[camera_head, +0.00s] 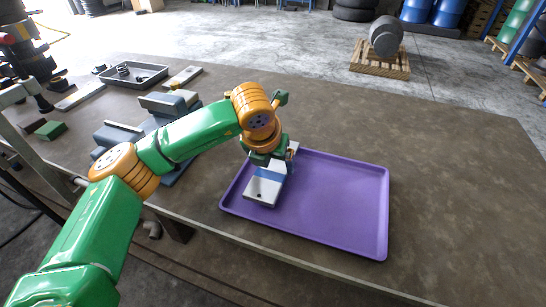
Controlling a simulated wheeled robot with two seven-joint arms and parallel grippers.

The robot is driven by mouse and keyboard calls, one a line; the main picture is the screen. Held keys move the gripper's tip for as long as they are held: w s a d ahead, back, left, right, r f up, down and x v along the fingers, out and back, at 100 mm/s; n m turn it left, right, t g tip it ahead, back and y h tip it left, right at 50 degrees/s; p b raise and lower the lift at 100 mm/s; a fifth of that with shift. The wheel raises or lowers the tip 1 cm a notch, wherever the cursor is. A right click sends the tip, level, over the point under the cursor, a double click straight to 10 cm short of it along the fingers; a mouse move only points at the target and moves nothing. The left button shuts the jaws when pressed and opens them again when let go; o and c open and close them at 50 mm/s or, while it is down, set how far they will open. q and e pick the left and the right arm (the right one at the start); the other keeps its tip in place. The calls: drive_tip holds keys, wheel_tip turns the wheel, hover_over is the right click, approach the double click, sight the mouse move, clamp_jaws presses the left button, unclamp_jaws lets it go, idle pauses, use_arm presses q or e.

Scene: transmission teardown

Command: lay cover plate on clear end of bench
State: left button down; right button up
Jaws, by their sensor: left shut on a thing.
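My left gripper (270,162) reaches in from the left and points down at the left part of the purple tray. It is shut on the cover plate (262,191), a light metal plate with a dark hole near its front end and a blue band nearer the fingers. The plate is over the tray's left side; I cannot tell whether it touches the tray floor. The fingers hide its far end. The bench (450,190) has a brown, mottled top and is clear to the right of the tray. My right gripper is not in view.
The purple tray (340,209) is otherwise empty. A blue-grey fixture (118,134) stands behind my left arm. A grey tray (151,77) with ring-like parts, flat plates (80,96) and a green block (50,130) lie at the left. The bench's front edge is close.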

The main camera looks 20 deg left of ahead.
sight(272, 169)
use_arm(q)
drive_tip(key=x, duration=0.3)
drive_tip(key=shift+s+b, duration=0.2)
drive_tip(key=shift+b, duration=0.2)
drive_tip(key=shift+s+r, duration=0.15)
drive_tip(key=shift+s, duration=0.05)
drive_tip(key=shift+w+f, duration=0.1)
drive_tip(key=shift+f, duration=0.2)
